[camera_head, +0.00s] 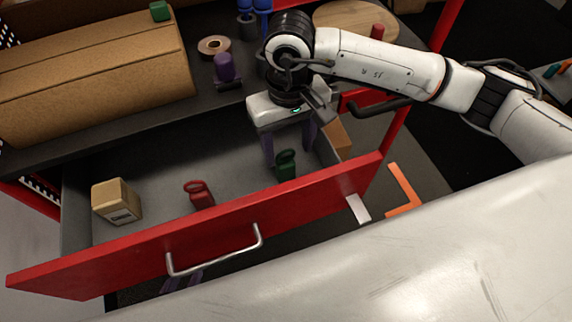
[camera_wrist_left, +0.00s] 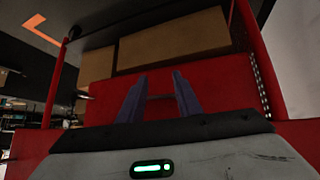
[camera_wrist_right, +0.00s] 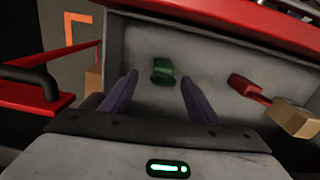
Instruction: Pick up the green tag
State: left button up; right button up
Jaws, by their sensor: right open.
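The green tag (camera_head: 286,167) stands in the open red-fronted drawer, near the inner side of its front panel, with its loop upward. In the right wrist view the green tag (camera_wrist_right: 163,72) shows between and beyond the fingertips. My right gripper (camera_head: 289,153) reaches down over the drawer with its purple fingers apart and nothing between them. It does not appear to touch the tag. My left gripper (camera_wrist_left: 155,82) has its fingers apart and empty, facing a red panel. In the head view it is mostly hidden below the drawer front.
The worktop behind holds a large cardboard box (camera_head: 95,75), a tape roll (camera_head: 214,45) and a purple object (camera_head: 225,68).

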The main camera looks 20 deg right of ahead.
aim_at(285, 161)
jog(key=shift+w+a+f+p, duration=0.1)
jog(key=shift+a+f+p, duration=0.1)
jog(key=shift+f, duration=1.3)
jog(key=shift+a+f+p, duration=0.1)
jog(key=shift+f+p, duration=0.1)
jog(key=shift+f, duration=1.3)
jog(key=c, duration=1.1)
jog(key=shift+r, duration=0.1)
notch_tip(285, 161, up, 10)
jog(key=shift+f+b, duration=0.1)
jog(key=shift+b, duration=0.2)
